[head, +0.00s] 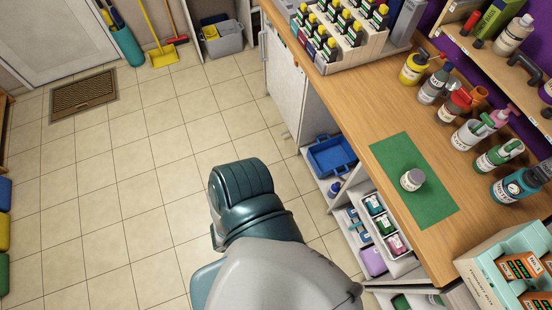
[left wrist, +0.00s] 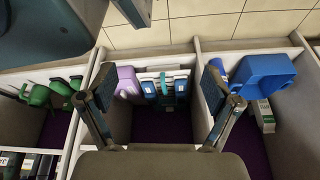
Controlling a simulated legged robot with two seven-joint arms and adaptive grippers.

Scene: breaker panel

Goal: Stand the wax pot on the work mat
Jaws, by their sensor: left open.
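A small white pot (head: 412,180) with a grey lid stands upright on the green work mat (head: 391,155), near its right side. Its label is too small to read, so I cannot be sure it is the wax pot. No gripper touches it. My left gripper (left wrist: 158,88) is open and empty in the left wrist view, its two fingers spread in front of the low shelf compartments. In the head view, an arm of mine fills the lower middle, beside the counter, and its gripper is hidden. My right gripper is not in view.
The wooden counter (head: 365,110) carries a bottle rack (head: 340,35) at the back, several bottles along the right, and a box of orange-labelled packs (head: 515,270). Shelves below hold a blue tray (head: 332,155) and a crate of bottles (head: 385,225). The tiled floor at left is clear.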

